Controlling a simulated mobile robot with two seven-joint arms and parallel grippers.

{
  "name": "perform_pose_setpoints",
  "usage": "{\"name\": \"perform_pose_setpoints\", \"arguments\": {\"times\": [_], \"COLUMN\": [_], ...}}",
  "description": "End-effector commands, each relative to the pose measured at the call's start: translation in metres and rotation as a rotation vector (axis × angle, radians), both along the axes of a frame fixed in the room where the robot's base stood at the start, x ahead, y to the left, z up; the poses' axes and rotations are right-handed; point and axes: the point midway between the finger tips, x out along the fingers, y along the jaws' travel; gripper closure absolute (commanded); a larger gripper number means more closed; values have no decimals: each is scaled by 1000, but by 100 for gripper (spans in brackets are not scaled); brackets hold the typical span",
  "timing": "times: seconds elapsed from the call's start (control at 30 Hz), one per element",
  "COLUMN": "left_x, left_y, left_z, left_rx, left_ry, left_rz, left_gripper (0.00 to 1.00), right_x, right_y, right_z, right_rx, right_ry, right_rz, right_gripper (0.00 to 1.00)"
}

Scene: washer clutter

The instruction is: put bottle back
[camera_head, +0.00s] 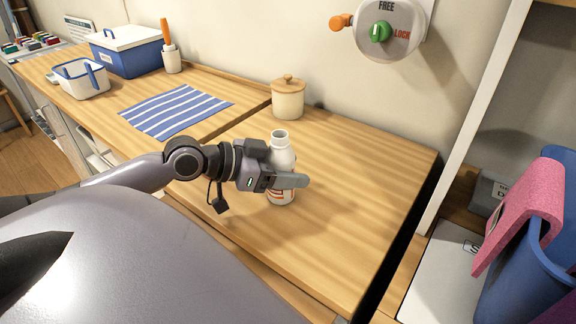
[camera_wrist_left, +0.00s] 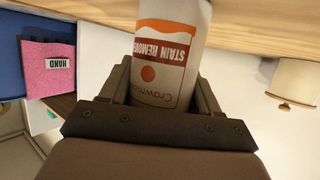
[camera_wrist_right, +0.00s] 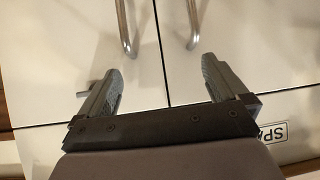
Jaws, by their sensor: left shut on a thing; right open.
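A white bottle (camera_head: 281,158) with an orange and red label stands upright at the wooden counter (camera_head: 370,180). My left gripper (camera_head: 286,181) is shut around the bottle's middle. In the left wrist view the bottle (camera_wrist_left: 172,60) sits between the fingers, its label reading STAIN REMOVER upside down. I cannot tell whether its base touches the counter. My right gripper (camera_wrist_right: 164,85) shows only in its own wrist view, open and empty, in front of white cabinet doors (camera_wrist_right: 240,50) with metal handles.
A lidded beige jar (camera_head: 288,98) stands behind the bottle. A striped cloth (camera_head: 176,110), a white basket (camera_head: 82,80) and a blue box (camera_head: 127,55) are farther left. A pink cloth (camera_head: 522,215) hangs over a blue bin (camera_head: 530,280) at right. The counter's right part is clear.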

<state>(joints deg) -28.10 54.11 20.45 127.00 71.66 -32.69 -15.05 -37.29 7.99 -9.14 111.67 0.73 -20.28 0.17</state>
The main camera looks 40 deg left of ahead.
Motion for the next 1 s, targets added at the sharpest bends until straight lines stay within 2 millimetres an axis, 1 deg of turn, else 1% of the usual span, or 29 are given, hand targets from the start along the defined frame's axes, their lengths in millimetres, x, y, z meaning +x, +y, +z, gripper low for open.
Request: {"name": "perform_pose_setpoints", "arguments": {"times": [0.13, 0.27, 0.3, 0.37, 0.4, 0.63, 0.77, 1.0], "left_x": [0, 0, 0, 0, 0, 0, -1, -17], "left_y": [0, 0, 0, 0, 0, 0, 0, 9], "left_z": [2, -1, -3, -2, -2, -2, 2, 8], "left_rx": [1, 0, 0, 0, 0, 0, 0, -3], "left_ry": [-4, -2, -1, -1, 0, -1, -1, 2], "left_rz": [0, 1, 0, 0, 0, 0, 0, 2], "left_gripper": [83, 83, 35, 16, 13, 13, 13, 13], "right_x": [1, 1, 1, 1, 1, 1, 1, 1], "right_y": [0, 0, 0, 0, 0, 0, 0, 0], "right_z": [1, -1, -1, 0, 0, 0, 1, 1], "right_rx": [0, -1, -1, -1, -1, 0, 0, -1], "right_ry": [-1, -1, -1, -1, -1, -2, -2, -2], "right_rz": [0, 1, 1, 1, 1, 1, 1, 0], "right_gripper": [0, 0, 0, 0, 0, 0, 0, 0]}}
